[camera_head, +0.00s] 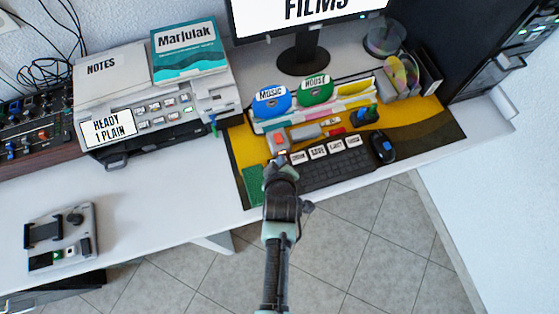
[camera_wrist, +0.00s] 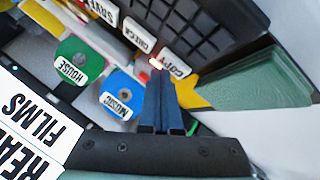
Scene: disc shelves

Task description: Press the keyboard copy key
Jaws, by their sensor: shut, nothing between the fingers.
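The black keyboard (camera_head: 335,168) lies on the yellow and dark desk mat, with white labels along its back edge. It also shows at the top of the wrist view (camera_wrist: 205,28). There, the COPY label (camera_wrist: 176,66) is at the corner nearest my gripper (camera_wrist: 158,72). My gripper's two dark fingers are shut together and empty, with their tips right beside the COPY label and a small bright orange glow at the tips. I cannot tell whether they touch a key. In the head view, my gripper (camera_head: 281,158) is at the keyboard's left end and hides the COPY label.
Blue MUSIC (camera_head: 271,101) and green HOUSE (camera_head: 315,90) discs stand in a rack behind the keyboard. A mouse (camera_head: 382,147) is right of it. A green pad (camera_head: 252,188) lies left of my gripper. A printer (camera_head: 155,100) stands further left.

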